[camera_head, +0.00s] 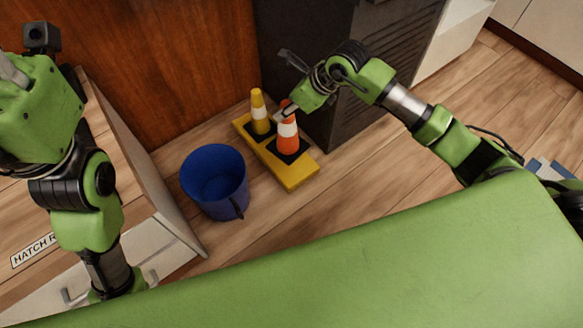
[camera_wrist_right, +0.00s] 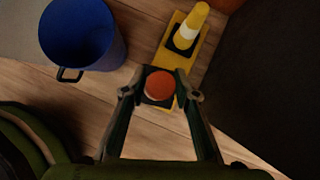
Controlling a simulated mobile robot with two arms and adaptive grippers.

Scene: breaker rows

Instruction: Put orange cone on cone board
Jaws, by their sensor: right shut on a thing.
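The orange cone (camera_head: 288,137) has a white band and a dark square base. It is upright over the front half of the yellow cone board (camera_head: 299,177); I cannot tell whether its base touches the board. My right gripper (camera_head: 287,108) is shut on the cone's top from above. In the right wrist view, the cone's round orange top (camera_wrist_right: 159,85) sits between the two fingers (camera_wrist_right: 159,91), and its base overlaps the board (camera_wrist_right: 204,58).
A yellow cone (camera_head: 259,112) with a white band stands on the board's back half. A blue bucket (camera_head: 214,182) stands on the wooden floor left of the board. A dark cabinet (camera_head: 330,70) rises close behind and right. A wooden-topped cabinet (camera_head: 150,185) is at the left.

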